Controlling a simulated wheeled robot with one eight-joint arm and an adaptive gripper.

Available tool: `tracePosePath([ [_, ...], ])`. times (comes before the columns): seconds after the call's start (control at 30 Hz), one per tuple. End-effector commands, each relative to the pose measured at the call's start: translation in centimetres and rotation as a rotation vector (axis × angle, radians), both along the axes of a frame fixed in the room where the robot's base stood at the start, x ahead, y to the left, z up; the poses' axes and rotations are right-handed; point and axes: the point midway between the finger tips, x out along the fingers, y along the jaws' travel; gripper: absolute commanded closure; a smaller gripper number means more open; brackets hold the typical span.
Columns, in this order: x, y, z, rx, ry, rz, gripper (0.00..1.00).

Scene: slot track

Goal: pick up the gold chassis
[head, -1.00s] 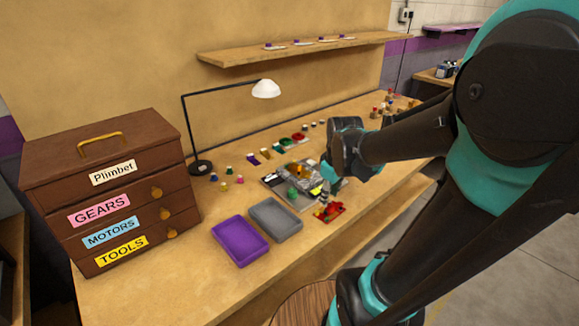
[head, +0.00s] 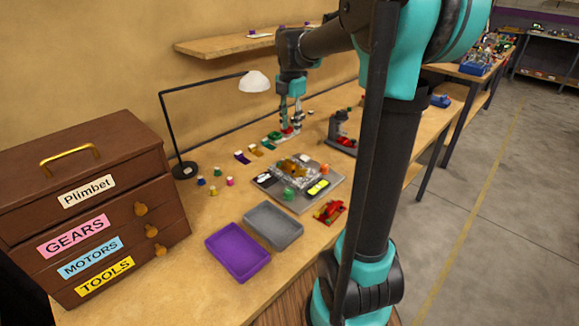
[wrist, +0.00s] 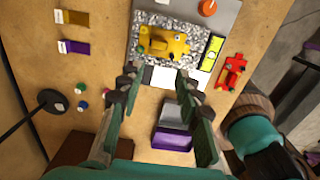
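The gold chassis (head: 290,167), a gold car-shaped piece with small green dots, lies on a silvery speckled patch of the grey board (head: 300,206). In the wrist view the gold chassis (wrist: 165,44) is at the top centre, beyond my fingertips and fully visible between them. My gripper (wrist: 157,75) is open and empty, with its two fingers well apart. In the head view my gripper (head: 290,118) hangs fingers down, and no contact with the gold chassis shows.
Grey (head: 273,226) and purple trays (head: 237,252) stand in front. A lamp (head: 184,170) stands at left.

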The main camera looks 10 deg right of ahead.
Motion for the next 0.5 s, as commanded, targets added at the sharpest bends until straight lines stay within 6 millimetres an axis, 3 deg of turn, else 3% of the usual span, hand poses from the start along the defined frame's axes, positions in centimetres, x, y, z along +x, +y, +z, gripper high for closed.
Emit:
tracePosePath([
  [0.3,0.0,0.0,-6.4,0.001,-0.001,-0.002,0.66],
  [0.5,0.0,0.0,-8.9,0.001,-0.001,-0.002,0.66],
])
